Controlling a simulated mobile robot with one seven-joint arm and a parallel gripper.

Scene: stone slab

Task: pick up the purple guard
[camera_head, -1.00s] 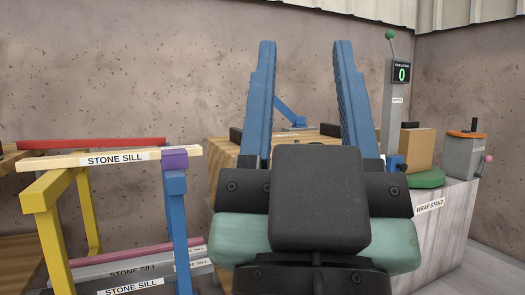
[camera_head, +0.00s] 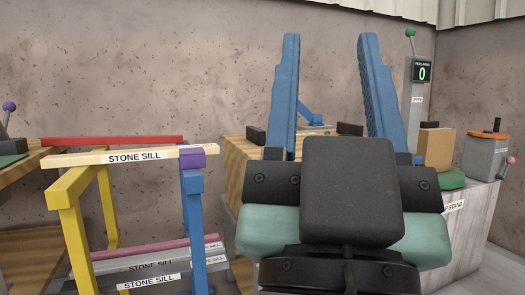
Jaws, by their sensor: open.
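The purple guard (camera_head: 192,156) is a small block on the right end of a cream bar labelled STONE SILL (camera_head: 128,157). It sits at the top of a blue post (camera_head: 194,210) of the rack. My gripper (camera_head: 327,42) stands to the right of the guard, with its two blue fingers pointing up and spread wide apart. Nothing is between the fingers. The gripper is apart from the guard. My gripper's dark body hides part of the wooden bench behind it.
A yellow frame (camera_head: 72,220) carries the cream bar's left side. A red bar (camera_head: 110,141) lies behind it. More labelled sills (camera_head: 150,265) lie low down. A wooden block (camera_head: 436,148), a green-knobbed post (camera_head: 412,95) and a grey box (camera_head: 484,157) stand at the right.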

